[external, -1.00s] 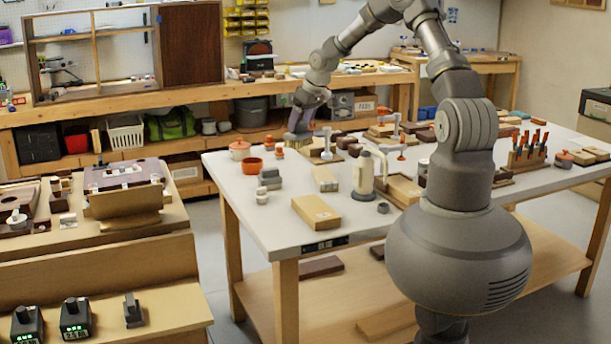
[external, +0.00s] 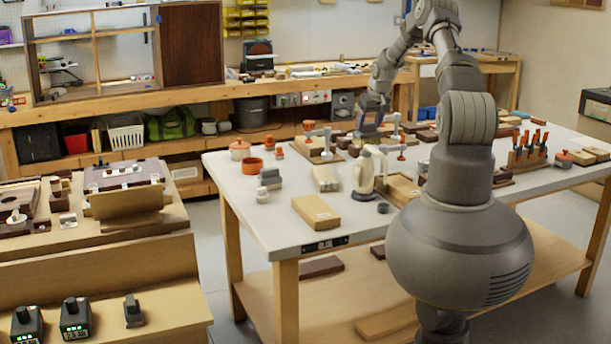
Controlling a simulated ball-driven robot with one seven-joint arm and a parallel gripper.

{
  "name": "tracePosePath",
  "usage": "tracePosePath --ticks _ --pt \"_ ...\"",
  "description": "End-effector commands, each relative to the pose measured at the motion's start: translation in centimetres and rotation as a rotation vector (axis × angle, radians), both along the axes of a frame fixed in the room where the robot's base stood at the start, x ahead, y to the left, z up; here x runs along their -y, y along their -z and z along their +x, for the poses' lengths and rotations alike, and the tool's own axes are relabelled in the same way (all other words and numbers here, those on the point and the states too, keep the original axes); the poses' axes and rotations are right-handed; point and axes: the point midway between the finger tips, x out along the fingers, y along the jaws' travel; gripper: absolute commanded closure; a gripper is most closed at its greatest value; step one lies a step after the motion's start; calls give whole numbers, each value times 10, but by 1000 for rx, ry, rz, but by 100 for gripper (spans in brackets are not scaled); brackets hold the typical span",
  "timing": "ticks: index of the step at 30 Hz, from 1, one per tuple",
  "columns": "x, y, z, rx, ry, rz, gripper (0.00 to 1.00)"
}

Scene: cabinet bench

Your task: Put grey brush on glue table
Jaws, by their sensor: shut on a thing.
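The glue table appears to be the white-topped table (external: 258,213) in the middle, with a dark label on its front edge. My gripper (external: 370,121) is over the back middle part of this table. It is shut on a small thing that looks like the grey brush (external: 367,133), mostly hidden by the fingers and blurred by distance. The held thing is close to the tabletop among the clamps; I cannot tell whether it touches the surface.
Orange-headed clamps (external: 326,143) and wood blocks crowd the table's back. The front left corner is bare. A tool rack (external: 527,150) stands right.

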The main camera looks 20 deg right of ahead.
Motion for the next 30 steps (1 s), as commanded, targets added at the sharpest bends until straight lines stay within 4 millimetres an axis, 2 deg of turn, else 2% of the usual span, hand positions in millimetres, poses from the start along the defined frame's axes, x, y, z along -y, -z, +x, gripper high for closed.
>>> tracePosePath --ticks 8,11,18,23,27,30 --pt "0 5 0 0 0 0 84" --pt "0 13 0 -1 0 1 84" --pt "-1 61 -1 -2 0 1 84" --pt "0 79 0 0 0 0 84" --pt "0 102 0 -1 1 0 84" --pt "0 106 0 1 0 0 84"
